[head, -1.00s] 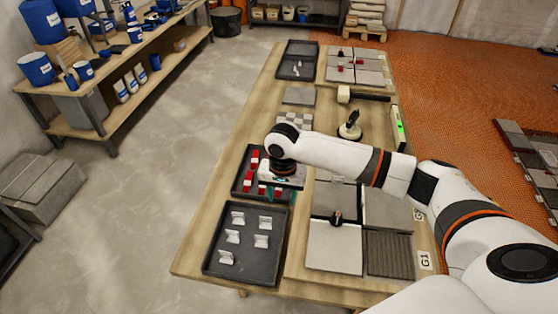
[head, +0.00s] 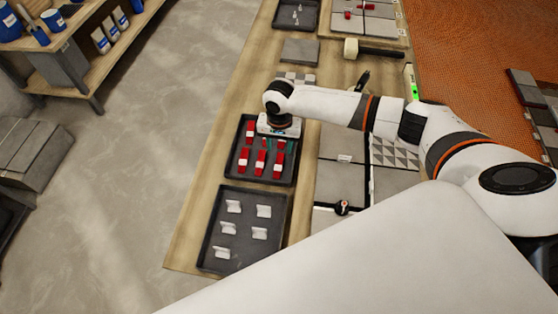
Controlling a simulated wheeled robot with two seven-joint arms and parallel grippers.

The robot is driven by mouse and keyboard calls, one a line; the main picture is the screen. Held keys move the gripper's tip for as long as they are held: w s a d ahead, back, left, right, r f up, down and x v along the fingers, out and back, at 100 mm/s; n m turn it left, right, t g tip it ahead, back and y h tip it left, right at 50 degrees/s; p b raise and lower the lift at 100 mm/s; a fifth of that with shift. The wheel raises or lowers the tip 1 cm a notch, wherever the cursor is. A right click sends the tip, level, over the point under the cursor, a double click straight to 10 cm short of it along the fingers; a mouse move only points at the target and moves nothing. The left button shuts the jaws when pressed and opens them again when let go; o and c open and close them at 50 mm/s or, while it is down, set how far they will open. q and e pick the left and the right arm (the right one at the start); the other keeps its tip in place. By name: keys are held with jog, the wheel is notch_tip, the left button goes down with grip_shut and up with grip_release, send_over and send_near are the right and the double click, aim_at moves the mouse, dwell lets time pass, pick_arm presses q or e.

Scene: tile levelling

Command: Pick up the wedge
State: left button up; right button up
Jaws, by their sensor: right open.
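Several red wedges with white parts (head: 260,162) lie in rows in a black tray (head: 231,170) on the wooden table. My right gripper (head: 277,145) points down over the far right part of this tray. Its jaws are open. The gripper body hides the far right corner of the tray, and whether a wedge lies between the fingers is hard to see. My left gripper is out of view.
A second black tray (head: 245,195) nearer to me holds several white clips (head: 234,207). A mallet (head: 375,50) lies further back.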

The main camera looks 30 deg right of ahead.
aim_at(280, 158)
jog(key=shift+f, duration=0.3)
notch_tip(280, 158, down, 4)
jog(key=shift+r+p, duration=0.15)
jog(key=shift+p, duration=0.35)
jog(key=shift+f, duration=0.55)
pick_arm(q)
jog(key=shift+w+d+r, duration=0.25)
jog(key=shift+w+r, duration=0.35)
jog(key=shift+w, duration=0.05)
pick_arm(e)
jog(key=shift+c, duration=0.9)
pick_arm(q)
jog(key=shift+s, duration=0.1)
pick_arm(e)
jog(key=c, duration=0.8)
